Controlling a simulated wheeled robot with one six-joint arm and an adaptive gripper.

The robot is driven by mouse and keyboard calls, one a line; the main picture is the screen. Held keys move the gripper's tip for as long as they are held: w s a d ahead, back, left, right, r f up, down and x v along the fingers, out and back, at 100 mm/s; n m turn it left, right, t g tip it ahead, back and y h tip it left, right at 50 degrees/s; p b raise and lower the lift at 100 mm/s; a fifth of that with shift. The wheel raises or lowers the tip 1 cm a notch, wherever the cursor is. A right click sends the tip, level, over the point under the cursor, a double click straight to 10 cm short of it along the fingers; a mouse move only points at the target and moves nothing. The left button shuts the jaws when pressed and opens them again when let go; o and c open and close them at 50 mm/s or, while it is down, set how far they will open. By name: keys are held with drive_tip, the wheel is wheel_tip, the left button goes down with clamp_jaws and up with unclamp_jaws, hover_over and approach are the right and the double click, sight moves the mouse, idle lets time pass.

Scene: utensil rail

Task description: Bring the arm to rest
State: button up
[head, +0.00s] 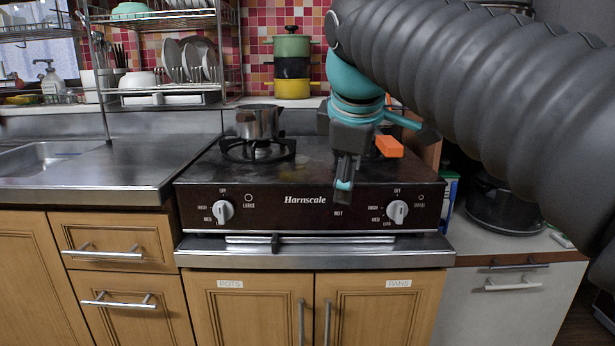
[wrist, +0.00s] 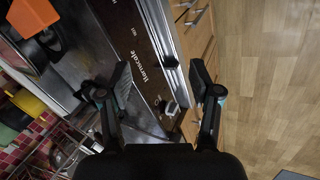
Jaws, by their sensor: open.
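My gripper hangs in front of the stove in the head view, at the end of my dark ribbed arm, which comes in from the upper right. In the wrist view my gripper (wrist: 158,92) is open, with its two dark fingers wide apart and nothing between them. The stove's front panel, control knob and counter edge show beyond the fingers. In the head view one finger hangs down before the stove (head: 300,215) panel; whether it touches cannot be told.
A metal pot (head: 258,122) stands on the left burner. An orange block (head: 388,146) shows beside my gripper, partly hidden. A dish rack (head: 165,97) stands at the left, stacked pots (head: 291,68) at the back, a black pot (head: 500,205) at the right. The wooden floor (wrist: 270,80) is clear.

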drive_tip(key=s+d+f+m, duration=0.3)
drive_tip(key=s+f+m, duration=0.2)
drive_tip(key=f, duration=0.3)
drive_tip(key=s+d+f+m, duration=0.3)
drive_tip(key=s+f, duration=0.3)
drive_tip(key=f, duration=0.2)
drive_tip(key=s+d+f+m+p, duration=0.1)
drive_tip(key=s+d+f+m, duration=0.2)
drive_tip(key=f, duration=0.6)
drive_tip(key=s+m, duration=0.2)
drive_tip(key=m, duration=0.1)
drive_tip(key=shift+s+d+m, duration=0.3)
drive_tip(key=shift+f, duration=0.1)
